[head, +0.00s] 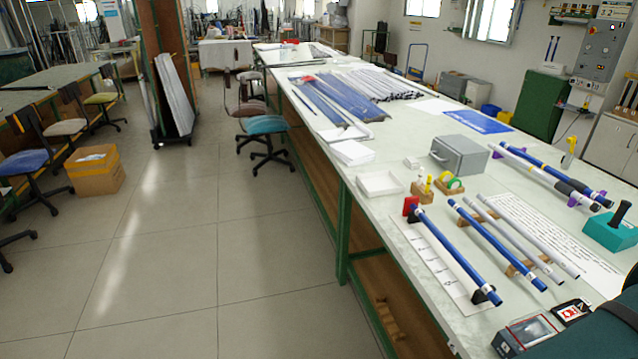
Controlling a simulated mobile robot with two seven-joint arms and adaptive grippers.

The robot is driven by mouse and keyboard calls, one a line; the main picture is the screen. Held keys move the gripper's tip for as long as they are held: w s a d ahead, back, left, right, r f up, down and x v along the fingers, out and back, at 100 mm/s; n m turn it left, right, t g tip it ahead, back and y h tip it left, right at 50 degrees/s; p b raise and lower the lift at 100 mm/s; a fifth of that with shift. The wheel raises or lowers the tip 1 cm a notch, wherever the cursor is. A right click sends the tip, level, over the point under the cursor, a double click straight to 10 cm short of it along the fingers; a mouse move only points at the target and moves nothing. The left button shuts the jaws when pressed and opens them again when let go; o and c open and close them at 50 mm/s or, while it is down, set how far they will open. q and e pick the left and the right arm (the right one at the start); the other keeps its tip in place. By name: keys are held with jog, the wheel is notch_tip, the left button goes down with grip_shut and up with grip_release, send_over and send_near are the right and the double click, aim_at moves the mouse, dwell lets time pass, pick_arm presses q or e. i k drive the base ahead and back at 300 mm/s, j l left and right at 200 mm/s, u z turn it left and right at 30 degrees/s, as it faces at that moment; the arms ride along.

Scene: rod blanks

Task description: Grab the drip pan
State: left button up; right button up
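A shallow white open tray (381,184), which looks like the drip pan, sits on the long workbench (375,222) near its left edge. It looks empty. It stands in front of a stack of white sheets (353,152) and left of a small wooden holder (422,193). Neither of my grippers shows in the head view.
Blue and grey rods (458,254) lie on supports at the bench's near end. A teal block with a black handle (610,231) is at right. Open floor (230,270) lies left of the bench; a blue chair (263,126) stands there.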

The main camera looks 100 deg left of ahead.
aim_at(379, 183)
jog(key=u, duration=2.8)
jog(key=z, duration=0.55)
jog(key=i+j+z, duration=0.1)
jog(key=z, duration=0.25)
jog(key=i+j+z, duration=0.1)
jog(key=j+z, duration=0.45)
jog(key=z, duration=0.15)
jog(key=i+j+z, duration=0.1)
jog(key=j+z, duration=0.35)
jog(key=j, duration=0.55)
jog(key=j+z, duration=0.2)
jog(key=j, duration=0.75)
jog(key=k, duration=0.05)
